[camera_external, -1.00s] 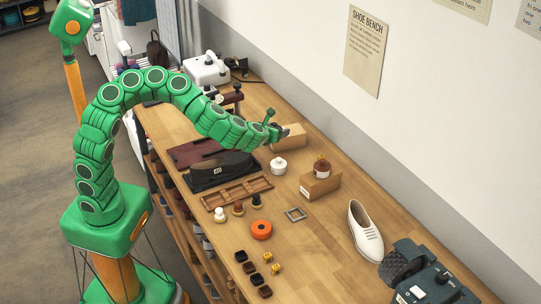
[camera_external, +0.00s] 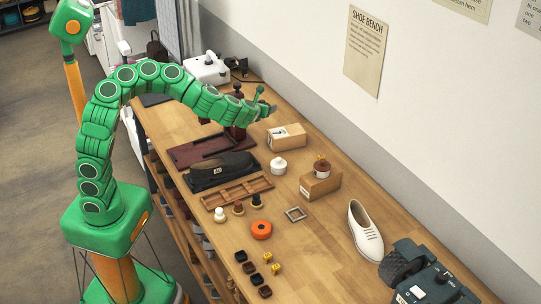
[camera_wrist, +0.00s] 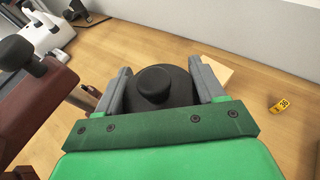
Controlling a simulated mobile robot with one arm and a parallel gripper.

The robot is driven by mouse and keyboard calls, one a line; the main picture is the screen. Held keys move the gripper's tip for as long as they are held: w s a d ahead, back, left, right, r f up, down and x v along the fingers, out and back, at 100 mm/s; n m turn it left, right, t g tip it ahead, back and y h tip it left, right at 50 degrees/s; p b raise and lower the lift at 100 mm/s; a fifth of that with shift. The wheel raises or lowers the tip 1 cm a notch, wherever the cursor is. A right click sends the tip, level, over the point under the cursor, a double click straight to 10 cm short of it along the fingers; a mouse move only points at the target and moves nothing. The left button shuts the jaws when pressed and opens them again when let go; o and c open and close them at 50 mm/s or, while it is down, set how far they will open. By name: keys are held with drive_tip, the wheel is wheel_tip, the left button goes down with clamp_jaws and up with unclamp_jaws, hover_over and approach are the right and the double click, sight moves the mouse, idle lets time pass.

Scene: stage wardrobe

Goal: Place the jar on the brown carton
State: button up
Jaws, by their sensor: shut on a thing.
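My gripper (camera_external: 268,108) is raised over the far part of the bench. In the wrist view its fingers (camera_wrist: 163,90) are shut on a round black thing (camera_wrist: 158,82) with a knob on top; I cannot tell whether it is a jar. A white jar (camera_external: 278,166) stands on the bench, apart from my gripper. One brown carton (camera_external: 320,186) bears a small brown bottle (camera_external: 321,166). Another brown carton (camera_external: 285,139) with a white label stands nearer my gripper; a tan corner (camera_wrist: 222,74) shows behind the right finger.
A dark red stand (camera_wrist: 35,92) is close on the left in the wrist view. A yellow piece (camera_wrist: 281,104) lies at right in the wrist view. Bare wood surrounds the white jar.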

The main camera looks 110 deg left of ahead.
drive_tip(key=w+a+f, duration=0.2)
drive_tip(key=w+a, duration=0.1)
hover_over(288, 129)
drive_tip(key=shift+a+f, duration=0.1)
drive_tip(key=shift+f, duration=4.85)
drive_tip(key=shift+f, duration=0.15)
drive_tip(key=o, duration=1.6)
drive_tip(key=shift+r, duration=0.2)
